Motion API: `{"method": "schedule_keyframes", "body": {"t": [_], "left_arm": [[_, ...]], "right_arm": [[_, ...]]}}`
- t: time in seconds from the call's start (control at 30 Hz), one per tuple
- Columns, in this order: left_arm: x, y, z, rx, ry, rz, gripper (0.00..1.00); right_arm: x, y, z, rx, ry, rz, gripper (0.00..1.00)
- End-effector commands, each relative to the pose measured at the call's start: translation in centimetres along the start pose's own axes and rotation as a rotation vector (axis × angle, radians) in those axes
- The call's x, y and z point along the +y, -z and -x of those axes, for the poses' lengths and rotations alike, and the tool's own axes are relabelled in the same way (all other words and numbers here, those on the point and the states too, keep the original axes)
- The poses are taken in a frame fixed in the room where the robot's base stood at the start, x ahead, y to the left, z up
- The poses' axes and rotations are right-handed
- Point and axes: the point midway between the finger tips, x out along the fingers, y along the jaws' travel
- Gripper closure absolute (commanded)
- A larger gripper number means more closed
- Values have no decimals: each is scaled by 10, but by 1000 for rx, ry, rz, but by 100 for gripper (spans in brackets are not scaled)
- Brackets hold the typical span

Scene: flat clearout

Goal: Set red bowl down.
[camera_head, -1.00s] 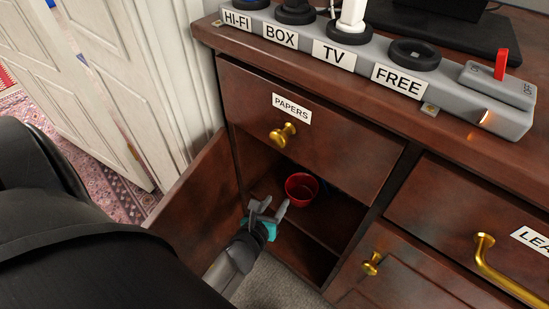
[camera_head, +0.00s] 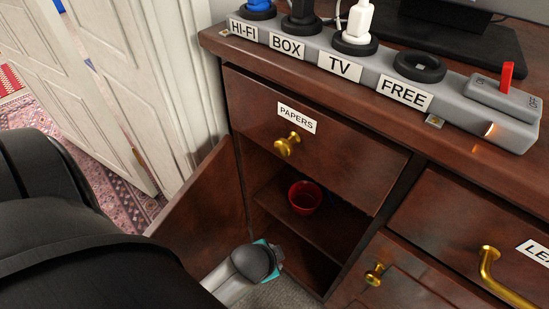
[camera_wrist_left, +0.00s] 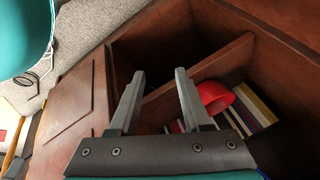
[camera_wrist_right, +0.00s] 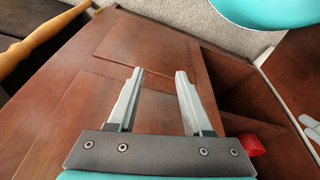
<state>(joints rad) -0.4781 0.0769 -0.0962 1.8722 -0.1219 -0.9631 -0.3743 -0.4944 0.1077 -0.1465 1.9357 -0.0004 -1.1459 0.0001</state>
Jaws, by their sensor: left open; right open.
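The red bowl (camera_head: 305,197) stands upright on the shelf (camera_head: 283,196) inside the open cabinet compartment, under the drawer labelled PAPERS. My left gripper (camera_wrist_left: 158,75) is open and empty, apart from the bowl. In the head view its wrist is below and left of the bowl, outside the compartment, with the fingers hidden. My right gripper (camera_wrist_right: 160,72) is open and empty in front of a wooden panel.
The open cabinet door (camera_head: 195,205) stands left of the compartment. The PAPERS drawer (camera_head: 310,140) is closed above. A labelled power strip (camera_head: 385,75) lies on the cabinet top. A brass knob (camera_head: 374,274) sits on the neighbouring door.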

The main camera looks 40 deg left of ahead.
Motion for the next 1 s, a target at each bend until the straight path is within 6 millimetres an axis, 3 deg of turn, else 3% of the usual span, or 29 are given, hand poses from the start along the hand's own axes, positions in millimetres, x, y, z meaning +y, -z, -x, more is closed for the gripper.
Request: {"method": "schedule_keyframes", "body": {"t": [0.1, 0.3, 1.0], "left_arm": [[21, -6, 9, -50, -82, 198, 52], [39, -11, 17, -107, -146, 366, 52], [40, -11, 18, -111, -148, 380, 52]], "right_arm": [[0, 0, 0, 1, 0, 0, 50], [0, 0, 0, 1, 1, 0, 50], [0, 0, 0, 0, 0, -1, 50]]}}
